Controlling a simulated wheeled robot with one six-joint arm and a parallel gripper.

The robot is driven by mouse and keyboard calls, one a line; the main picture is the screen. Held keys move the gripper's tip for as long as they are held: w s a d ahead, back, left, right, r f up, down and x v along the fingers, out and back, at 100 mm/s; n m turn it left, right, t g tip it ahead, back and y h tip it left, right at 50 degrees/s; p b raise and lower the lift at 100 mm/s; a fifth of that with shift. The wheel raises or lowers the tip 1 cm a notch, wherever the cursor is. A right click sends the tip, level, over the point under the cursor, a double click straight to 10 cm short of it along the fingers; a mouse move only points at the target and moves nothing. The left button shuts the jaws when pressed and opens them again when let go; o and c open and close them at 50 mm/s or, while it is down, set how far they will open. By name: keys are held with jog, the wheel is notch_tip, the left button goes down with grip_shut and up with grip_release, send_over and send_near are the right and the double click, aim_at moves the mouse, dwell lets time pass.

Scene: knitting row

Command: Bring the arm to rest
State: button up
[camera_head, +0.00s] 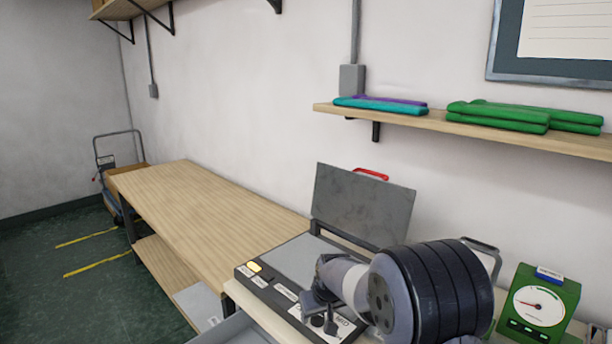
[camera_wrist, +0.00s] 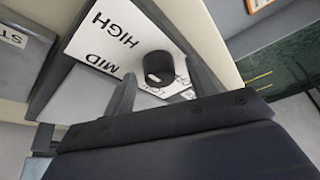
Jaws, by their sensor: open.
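My arm (camera_head: 425,290) reaches in from the lower right in the head view. My gripper (camera_head: 322,308) is low over the front control panel of a grey machine. In the wrist view my gripper (camera_wrist: 163,85) is open, with its two fingers apart. A dark round knob (camera_wrist: 160,67) shows between and just beyond the fingers. Whether they touch it I cannot tell. White labels read HIGH and MID, and a third is partly hidden behind the knob and a finger. I see nothing held.
The machine's flat lid (camera_head: 362,205) stands raised behind my arm. A green dial scale (camera_head: 540,305) is to the right. A long wooden bench (camera_head: 205,210) with a clear top runs left. A wall shelf (camera_head: 470,130) holds folded green, teal and purple cloths. A cart (camera_head: 118,165) stands far left.

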jog(key=shift+n+y, duration=0.3)
jog(key=shift+n, duration=0.5)
jog(key=shift+d+r, duration=0.1)
